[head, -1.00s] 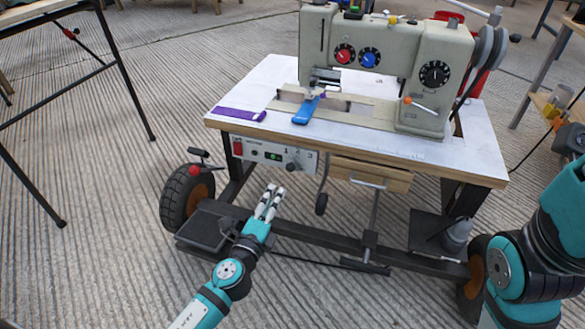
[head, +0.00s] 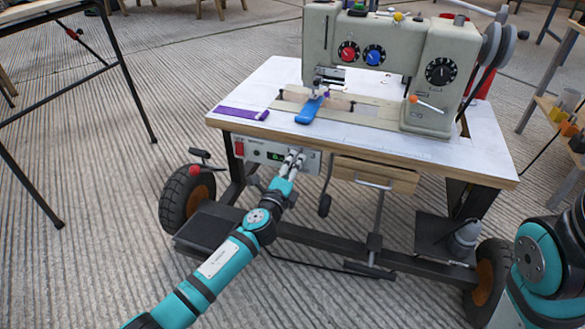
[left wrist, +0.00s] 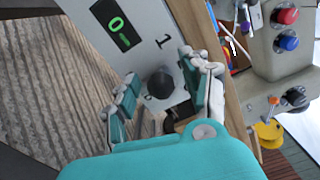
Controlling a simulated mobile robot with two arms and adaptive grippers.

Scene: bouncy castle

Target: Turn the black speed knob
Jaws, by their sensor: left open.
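The black speed knob (left wrist: 160,84) sits on the white control panel (left wrist: 145,20), which hangs under the front edge of the sewing table. In the left wrist view it lies between the spread fingers of my left gripper (left wrist: 168,74), with a finger on either side; I cannot tell whether they touch it. In the head view the left gripper (head: 293,158) is at the right part of the panel (head: 253,149) and hides the knob. The left gripper is open. My right gripper is out of view; only part of that arm shows at the right edge.
The sewing machine (head: 420,60) stands on the white tabletop (head: 240,92) above the panel. A red switch (head: 239,148) is at the panel's left end. A wooden drawer (head: 375,175) is to the right. A wheel (head: 186,195) is at lower left.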

